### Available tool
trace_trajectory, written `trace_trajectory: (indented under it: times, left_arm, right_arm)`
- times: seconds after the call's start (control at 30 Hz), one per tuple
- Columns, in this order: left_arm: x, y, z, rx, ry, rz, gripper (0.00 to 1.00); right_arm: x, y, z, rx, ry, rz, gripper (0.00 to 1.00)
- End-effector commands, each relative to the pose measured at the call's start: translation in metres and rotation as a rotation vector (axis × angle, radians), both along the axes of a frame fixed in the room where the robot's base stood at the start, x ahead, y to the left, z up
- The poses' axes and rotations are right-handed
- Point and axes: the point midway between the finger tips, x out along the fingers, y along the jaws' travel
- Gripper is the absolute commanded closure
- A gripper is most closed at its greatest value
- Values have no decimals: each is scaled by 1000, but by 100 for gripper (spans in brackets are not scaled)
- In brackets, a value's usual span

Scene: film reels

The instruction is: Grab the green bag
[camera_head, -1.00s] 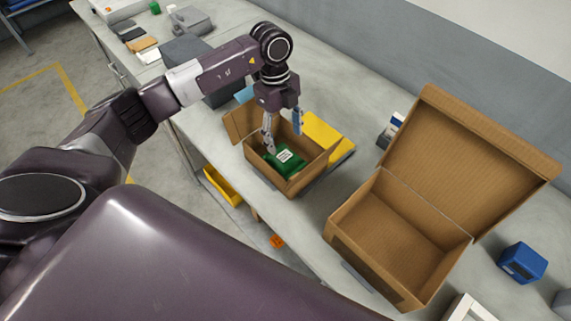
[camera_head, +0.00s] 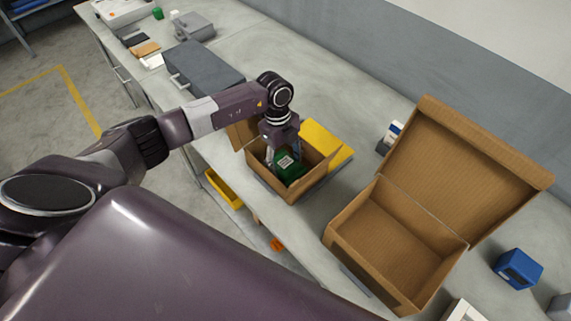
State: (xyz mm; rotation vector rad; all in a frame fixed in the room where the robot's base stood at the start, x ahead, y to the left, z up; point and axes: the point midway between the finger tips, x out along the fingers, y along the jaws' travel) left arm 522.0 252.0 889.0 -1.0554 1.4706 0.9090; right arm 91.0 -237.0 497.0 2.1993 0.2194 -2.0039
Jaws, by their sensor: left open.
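The green bag (camera_head: 290,167) with a white label lies in a small open cardboard box (camera_head: 291,193) on the grey bench. My left gripper (camera_head: 284,157) points down into this box and is open. Its fingers are at the bag, one near the bag's left side; the other is largely hidden. I cannot tell whether they touch the bag. My right gripper is not in view.
A larger empty cardboard box (camera_head: 395,245) with its lid raised stands to the right. A yellow item (camera_head: 326,142) lies behind the small box. A blue box (camera_head: 518,266) sits far right. A grey case (camera_head: 203,72) stands behind my left arm.

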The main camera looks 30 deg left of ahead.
Motion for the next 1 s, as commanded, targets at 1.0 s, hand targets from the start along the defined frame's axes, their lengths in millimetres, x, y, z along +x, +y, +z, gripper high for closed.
trace_trajectory:
  times: [1.0]
  left_arm:
    - [0,0,-4,0,-1,1,62]
  right_arm:
    - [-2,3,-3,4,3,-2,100]
